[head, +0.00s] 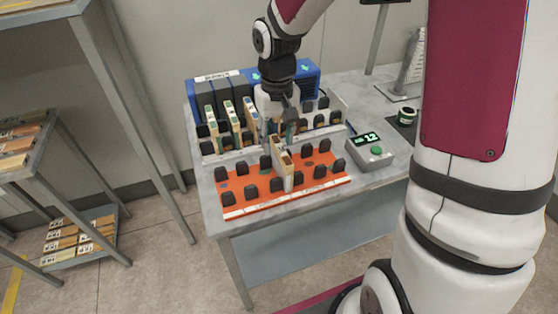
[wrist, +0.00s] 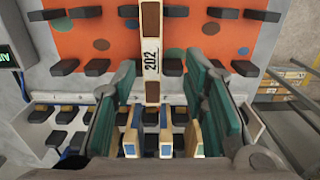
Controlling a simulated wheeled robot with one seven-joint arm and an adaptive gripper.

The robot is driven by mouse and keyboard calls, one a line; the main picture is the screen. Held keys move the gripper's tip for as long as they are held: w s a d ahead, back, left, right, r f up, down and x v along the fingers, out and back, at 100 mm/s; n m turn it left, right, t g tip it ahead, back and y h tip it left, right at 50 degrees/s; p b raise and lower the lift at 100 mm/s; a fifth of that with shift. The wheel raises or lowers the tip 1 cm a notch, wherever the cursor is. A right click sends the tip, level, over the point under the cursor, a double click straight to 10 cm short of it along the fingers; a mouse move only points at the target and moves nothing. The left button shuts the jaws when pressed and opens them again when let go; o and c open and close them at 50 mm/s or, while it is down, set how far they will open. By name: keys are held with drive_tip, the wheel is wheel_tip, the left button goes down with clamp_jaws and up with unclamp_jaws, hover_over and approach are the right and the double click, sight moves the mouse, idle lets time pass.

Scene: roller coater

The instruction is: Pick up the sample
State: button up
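A wooden sample marked 202 (wrist: 151,50) stands upright in the orange rack (wrist: 85,42). In the head view this sample (head: 283,172) stands near the middle of the orange rack (head: 247,197). My gripper (head: 283,138) is above the white rack behind it, pointing down. In the wrist view my gripper (wrist: 160,68) is open, with green-padded fingers wide apart. The near end of sample 202 shows between the fingertips, without visible contact. Several wooden samples (wrist: 165,145) show lower between the fingers, partly hidden by the gripper; some also stand in the white rack (head: 213,133).
Black posts line both racks. A blue-grey machine (head: 305,72) stands behind. Shelves with more samples (head: 75,240) stand left. The table's front edge is close to the orange rack.

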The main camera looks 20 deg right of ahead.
sight(278, 149)
wheel_tip(278, 149, down, 3)
drive_tip(key=shift+f, duration=0.1)
drive_tip(key=f, duration=0.3)
drive_tip(key=d+f, duration=0.1)
drive_tip(key=shift+s+f, duration=0.25)
drive_tip(key=shift+f, duration=0.45)
drive_tip(key=shift+w, duration=0.1)
clamp_jaws()
